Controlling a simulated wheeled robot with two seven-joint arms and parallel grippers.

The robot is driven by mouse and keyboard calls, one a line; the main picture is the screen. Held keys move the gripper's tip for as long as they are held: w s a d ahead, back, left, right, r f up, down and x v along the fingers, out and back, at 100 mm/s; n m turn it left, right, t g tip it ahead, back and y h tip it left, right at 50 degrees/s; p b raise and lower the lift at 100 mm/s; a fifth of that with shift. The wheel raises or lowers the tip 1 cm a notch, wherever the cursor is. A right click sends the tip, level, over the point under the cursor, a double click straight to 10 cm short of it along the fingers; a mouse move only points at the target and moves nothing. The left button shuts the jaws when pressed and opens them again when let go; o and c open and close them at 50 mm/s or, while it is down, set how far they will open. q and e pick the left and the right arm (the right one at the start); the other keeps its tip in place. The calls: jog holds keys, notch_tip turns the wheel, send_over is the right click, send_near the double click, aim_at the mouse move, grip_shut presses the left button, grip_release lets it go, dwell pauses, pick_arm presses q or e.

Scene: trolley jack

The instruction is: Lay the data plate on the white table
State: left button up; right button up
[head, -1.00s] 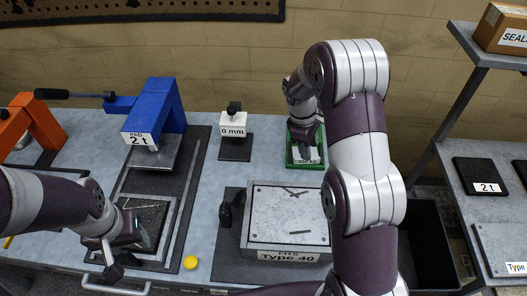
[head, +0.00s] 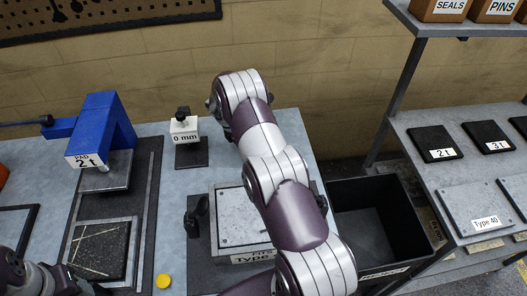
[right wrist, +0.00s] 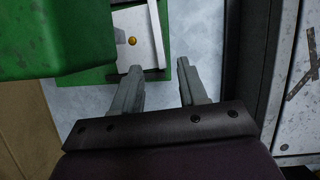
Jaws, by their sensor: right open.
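My right gripper (right wrist: 157,90) is open and empty in the right wrist view, with pale bench surface (right wrist: 90,103) between and beside its fingers. A green fixture (right wrist: 60,40) lies just beyond the fingers, with a pale plate (right wrist: 133,35) carrying a small brass knob on it. I cannot tell whether this is the data plate. In the head view, my right arm hides the right gripper and the green fixture. My left gripper (head: 58,280) is at the bottom left corner, its fingers not clear. No table is plainly white; the bench (head: 180,215) is pale blue-grey.
A blue press (head: 95,135) marked 2 t stands left of a white 0 mm gauge (head: 184,130). A black bin (head: 355,195) and a shelf with a Type 40 plate (head: 470,207) are to the right.

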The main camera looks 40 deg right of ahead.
jog(key=p+x, duration=0.1)
jog(key=x, duration=0.3)
jog(key=shift+s+d, duration=0.1)
jog(key=shift+d+f, duration=0.15)
jog(key=shift+f, duration=0.35)
grip_shut()
jog(key=shift+r+b, duration=0.35)
jog(key=shift+b, duration=0.1)
jog(key=s+a, duration=0.1)
jog(key=s, duration=0.1)
jog(key=s+a+b, duration=0.1)
jog(key=s, duration=0.1)
jog(key=s+a+b, duration=0.1)
jog(key=s, duration=0.1)
jog(key=shift+s+a+r, duration=0.2)
jog(key=shift+s+a, duration=0.2)
notch_tip(320, 180, up, 14)
jog(key=shift+b, duration=0.3)
